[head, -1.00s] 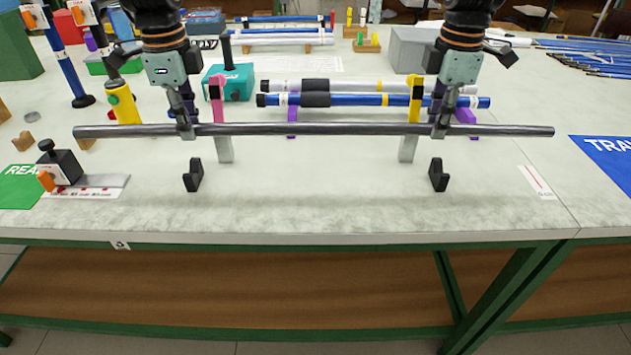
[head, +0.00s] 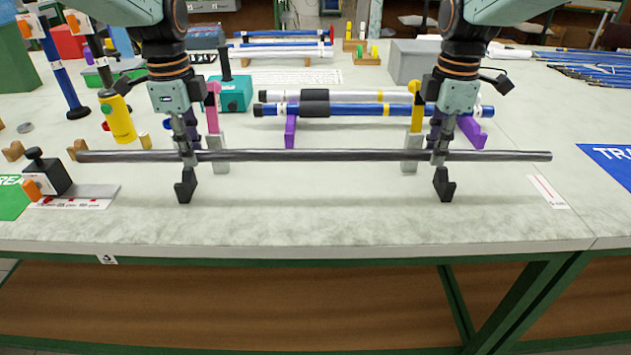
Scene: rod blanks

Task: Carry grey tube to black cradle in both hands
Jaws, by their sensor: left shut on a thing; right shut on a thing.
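The long grey tube (head: 315,155) lies level across the head view. My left gripper (head: 188,158) is shut on it left of its middle. My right gripper (head: 438,156) is shut on it right of its middle. The black cradle is two separate notched blocks on the bench, the left one (head: 186,186) and the right one (head: 444,185). Each block shows just below the tube, close to a gripper. I cannot tell whether the tube touches them. Both tube ends stick out well past my grippers.
Behind the tube are a pink-topped post (head: 213,110), a yellow-topped post (head: 416,115) and blue (head: 350,109) and white tubes on purple supports. A black clamp-like block (head: 50,172) stands near the left tube end.

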